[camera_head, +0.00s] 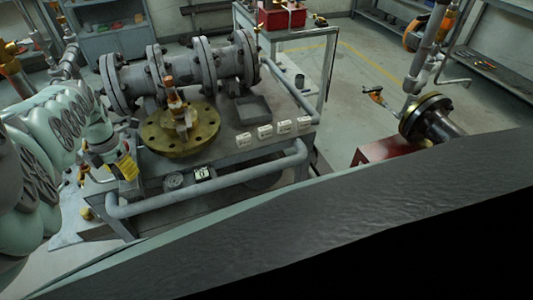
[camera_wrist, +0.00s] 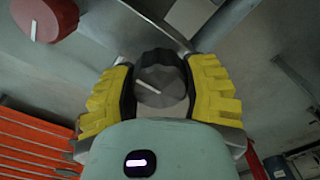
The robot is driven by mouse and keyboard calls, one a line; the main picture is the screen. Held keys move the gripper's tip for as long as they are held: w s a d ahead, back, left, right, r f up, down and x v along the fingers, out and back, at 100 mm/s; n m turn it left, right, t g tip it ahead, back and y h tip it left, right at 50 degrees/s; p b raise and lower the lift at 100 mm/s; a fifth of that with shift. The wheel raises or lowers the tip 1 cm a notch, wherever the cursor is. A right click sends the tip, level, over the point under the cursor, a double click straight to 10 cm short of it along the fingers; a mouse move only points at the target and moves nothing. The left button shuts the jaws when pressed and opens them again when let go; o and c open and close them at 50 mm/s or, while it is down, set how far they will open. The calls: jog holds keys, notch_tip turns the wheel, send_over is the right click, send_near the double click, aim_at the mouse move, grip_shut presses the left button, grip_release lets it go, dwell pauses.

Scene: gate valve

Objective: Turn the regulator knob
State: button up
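A dark grey, round regulator knob (camera_wrist: 160,85) with a white pointer line is at the centre of the wrist view. My gripper (camera_wrist: 160,75) has its two yellow fingers with black pads on either side of it. No clear gap shows between the pads and the knob's sides, so the fingers appear shut on it. The white line slants down to the right. In the head view my gripper (camera_head: 126,166) is low at the left front end of the workbench, and the knob cannot be made out there.
A red knob (camera_wrist: 45,18) with a white line is at the upper left of the wrist view. The grey workbench (camera_head: 225,150) carries a flanged pipe (camera_head: 180,75) and a brass flange (camera_head: 180,133). A grey pipe rail (camera_head: 215,188) runs along its front. Open floor lies right of the bench.

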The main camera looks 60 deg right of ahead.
jog(key=c, duration=0.5)
